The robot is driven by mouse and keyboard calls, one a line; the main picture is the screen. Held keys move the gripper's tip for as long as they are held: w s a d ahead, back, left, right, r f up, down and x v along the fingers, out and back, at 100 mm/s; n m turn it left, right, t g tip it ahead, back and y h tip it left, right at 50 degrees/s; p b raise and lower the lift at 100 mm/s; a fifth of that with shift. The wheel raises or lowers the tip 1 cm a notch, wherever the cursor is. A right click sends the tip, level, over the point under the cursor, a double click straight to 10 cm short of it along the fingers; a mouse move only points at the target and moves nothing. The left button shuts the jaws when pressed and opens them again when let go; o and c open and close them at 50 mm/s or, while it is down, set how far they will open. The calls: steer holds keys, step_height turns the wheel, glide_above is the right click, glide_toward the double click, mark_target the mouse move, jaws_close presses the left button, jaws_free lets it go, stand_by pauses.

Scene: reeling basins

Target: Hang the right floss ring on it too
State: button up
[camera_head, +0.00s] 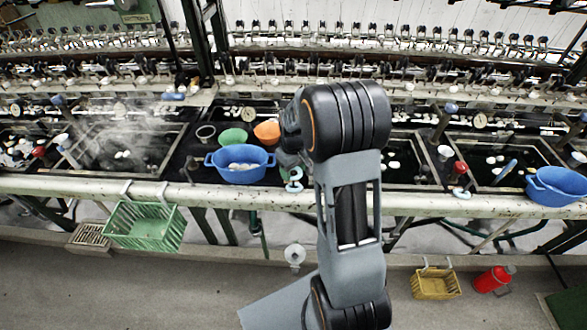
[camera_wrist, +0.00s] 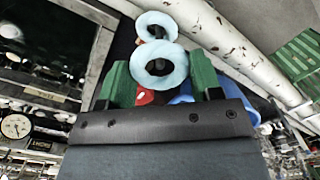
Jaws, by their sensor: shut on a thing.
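My gripper (camera_wrist: 163,76) has two green fingers and is shut on a pale blue floss ring (camera_wrist: 160,67), which shows between them in the wrist view. A second pale ring (camera_wrist: 153,24) is just beyond it, around or beside a small dark piece; I cannot tell which. In the head view the two pale rings (camera_head: 295,173) show close together at the front rail, below my gripper (camera_head: 291,161), which my arm mostly hides. Whether the held ring touches the dark piece is unclear. Another small pale blue piece (camera_head: 462,195) is on the rail further right.
A blue basin (camera_head: 240,174) with pale contents stands left of my gripper, near green (camera_head: 233,137) and orange (camera_head: 267,131) bowls. A green basket (camera_head: 143,226) hangs on the pale rail (camera_head: 405,203). Another blue basin (camera_head: 556,187) is at far right. A yellow basket (camera_head: 436,284) is lower right.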

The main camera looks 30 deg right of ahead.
steer(key=shift+f+b, duration=0.75)
steer(key=shift+f, duration=0.45)
steer(key=o, duration=0.8)
steer(key=shift+r, duration=0.15)
steer(key=r, duration=1.3)
steer(key=shift+w+r, duration=0.3)
